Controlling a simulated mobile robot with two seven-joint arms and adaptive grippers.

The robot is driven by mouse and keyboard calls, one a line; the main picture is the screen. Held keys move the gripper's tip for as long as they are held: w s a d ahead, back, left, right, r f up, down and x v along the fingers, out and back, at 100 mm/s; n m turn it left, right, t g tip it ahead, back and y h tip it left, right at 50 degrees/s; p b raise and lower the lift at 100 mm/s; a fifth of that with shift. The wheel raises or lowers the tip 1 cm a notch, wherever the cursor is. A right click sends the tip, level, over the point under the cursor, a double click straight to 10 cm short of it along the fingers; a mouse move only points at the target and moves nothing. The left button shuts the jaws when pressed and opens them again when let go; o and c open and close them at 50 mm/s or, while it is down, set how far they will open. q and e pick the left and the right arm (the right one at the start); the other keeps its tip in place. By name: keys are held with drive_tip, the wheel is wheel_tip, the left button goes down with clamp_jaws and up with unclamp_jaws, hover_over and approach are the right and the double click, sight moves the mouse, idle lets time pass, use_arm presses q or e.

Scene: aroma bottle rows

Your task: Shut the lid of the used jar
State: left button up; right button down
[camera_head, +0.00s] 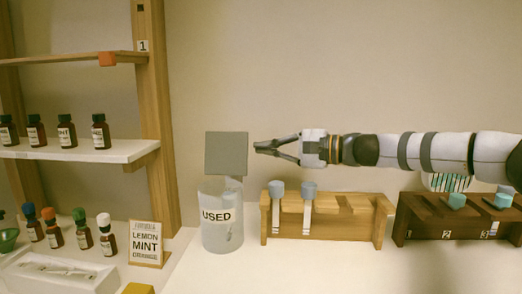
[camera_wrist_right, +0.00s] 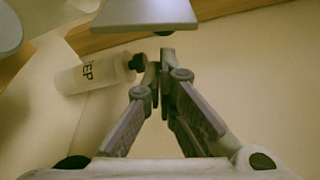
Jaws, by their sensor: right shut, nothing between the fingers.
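The used jar (camera_head: 222,235) is a clear, frosted-looking vessel with the label USED, standing on the counter with something pale inside. Its lid (camera_head: 226,153), a flat grey square, stands upright above the jar's rim, so the jar is open. My right gripper (camera_head: 257,147) is shut and empty just right of the lid's right edge, with a small gap between them. In the right wrist view the shut fingertips (camera_wrist_right: 160,58) show below a grey plate (camera_wrist_right: 145,14), which looks like the lid. My left gripper is not in view.
A light wooden rack (camera_head: 340,228) with two blue-topped sticks stands right of the jar; a dark rack (camera_head: 425,228) stands further right. Shelves with brown bottles (camera_head: 67,135) and a LEMON MINT sign (camera_head: 147,243) are left. A white bottle (camera_wrist_right: 95,75) shows in the wrist view.

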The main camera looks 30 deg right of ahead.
sight(241, 149)
drive_tip(key=x, duration=0.3)
drive_tip(key=b+x, duration=0.1)
drive_tip(key=x, duration=0.3)
drive_tip(key=shift+d+f, duration=0.1)
drive_tip(key=shift+f, duration=0.15)
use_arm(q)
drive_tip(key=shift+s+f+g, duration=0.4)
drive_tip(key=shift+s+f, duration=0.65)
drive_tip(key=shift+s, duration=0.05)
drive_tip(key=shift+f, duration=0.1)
